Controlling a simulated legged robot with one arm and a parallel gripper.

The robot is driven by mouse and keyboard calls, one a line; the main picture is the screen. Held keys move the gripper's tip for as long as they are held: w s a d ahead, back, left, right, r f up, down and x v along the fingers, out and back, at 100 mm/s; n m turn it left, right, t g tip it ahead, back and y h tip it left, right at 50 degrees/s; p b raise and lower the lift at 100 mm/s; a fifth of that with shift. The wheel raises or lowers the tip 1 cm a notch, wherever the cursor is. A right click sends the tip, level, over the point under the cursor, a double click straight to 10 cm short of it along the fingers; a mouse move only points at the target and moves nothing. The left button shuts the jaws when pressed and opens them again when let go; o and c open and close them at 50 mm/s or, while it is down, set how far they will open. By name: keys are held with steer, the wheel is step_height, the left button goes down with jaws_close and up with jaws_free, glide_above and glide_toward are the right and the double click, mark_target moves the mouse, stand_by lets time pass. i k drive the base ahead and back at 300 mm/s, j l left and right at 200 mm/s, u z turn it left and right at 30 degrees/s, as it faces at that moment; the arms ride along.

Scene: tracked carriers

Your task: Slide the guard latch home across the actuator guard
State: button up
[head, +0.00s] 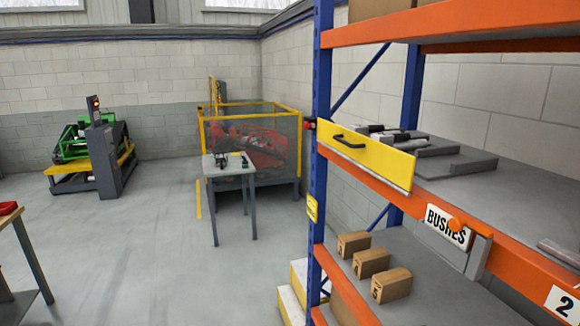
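A yellow panel (365,155) with a black handle stands along the front edge of the rack's middle shelf, and looks like the actuator guard. Black and silver cylindrical parts (388,134) lie on the shelf behind it, partly hidden by it. A small red-and-black piece (309,125) sits by the blue upright at the panel's left end. It may be the guard latch, but it is too small to tell its position. My gripper is not in view.
A "BUSHES" sign (447,226) with an orange knob hangs on the orange beam. Several cardboard boxes (370,263) stand on the lower shelf. A small table (229,166) stands before a yellow-framed mesh cage (280,120). The grey floor (130,260) at left is mostly open.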

mark_target(306, 126)
steer(key=i+j+z, duration=0.1)
steer(key=i+j, duration=0.25)
steer(key=i+j+z, duration=0.1)
steer(key=i+j, duration=0.3)
steer(key=i+j+z, duration=0.15)
steer(key=i+j, duration=0.25)
steer(key=i+j+z, duration=0.1)
steer(key=i+j, duration=0.2)
steer(key=j, duration=0.15)
steer(key=i+j+z, duration=0.1)
steer(key=i+j, duration=0.25)
steer(key=j, duration=0.15)
steer(key=i+j+z, duration=0.1)
steer(key=i+j, duration=0.2)
steer(key=j, duration=0.2)
